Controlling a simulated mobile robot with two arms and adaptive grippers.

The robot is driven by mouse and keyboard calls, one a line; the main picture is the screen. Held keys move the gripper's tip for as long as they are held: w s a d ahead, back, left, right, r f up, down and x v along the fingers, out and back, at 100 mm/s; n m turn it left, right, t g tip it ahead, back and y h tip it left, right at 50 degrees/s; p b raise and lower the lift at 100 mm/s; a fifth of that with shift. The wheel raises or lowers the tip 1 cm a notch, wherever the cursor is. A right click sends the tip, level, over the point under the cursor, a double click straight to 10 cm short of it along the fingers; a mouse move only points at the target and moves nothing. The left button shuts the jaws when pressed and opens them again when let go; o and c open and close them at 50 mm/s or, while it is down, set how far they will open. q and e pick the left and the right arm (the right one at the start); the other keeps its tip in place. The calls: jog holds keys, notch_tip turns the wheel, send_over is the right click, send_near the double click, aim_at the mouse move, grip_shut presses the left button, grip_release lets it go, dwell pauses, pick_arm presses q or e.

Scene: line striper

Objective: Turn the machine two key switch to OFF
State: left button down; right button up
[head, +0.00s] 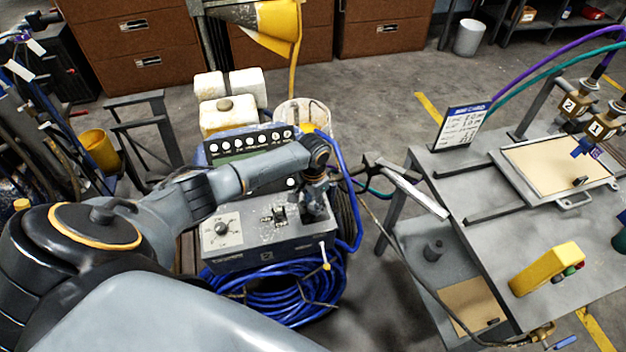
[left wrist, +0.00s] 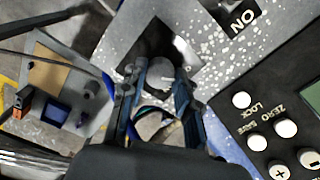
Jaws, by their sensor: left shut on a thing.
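The grey control box (head: 262,248) of the machine stands left of the table, with a white dial plate and a small toggle on its top. My left gripper (head: 315,190) points down onto the right end of this box and hides what it grips. In the left wrist view, my left gripper (left wrist: 158,98) has its two fingers closed around a round grey key switch (left wrist: 157,74) on the speckled panel. An ON label (left wrist: 243,17) shows beside it. No OFF label is visible, and I cannot tell which way the key points. My right gripper is not in view.
A display panel with white buttons (head: 240,144) stands behind the box. Coiled blue hose (head: 280,292) lies in front. The grey table (head: 470,190) at right carries a sign, a framed board and a yellow button box (head: 547,268). White containers (head: 228,116) stand behind.

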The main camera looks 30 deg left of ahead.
pick_arm(q)
jog(key=c, duration=1)
grip_release()
notch_tip(320, 180, up, 12)
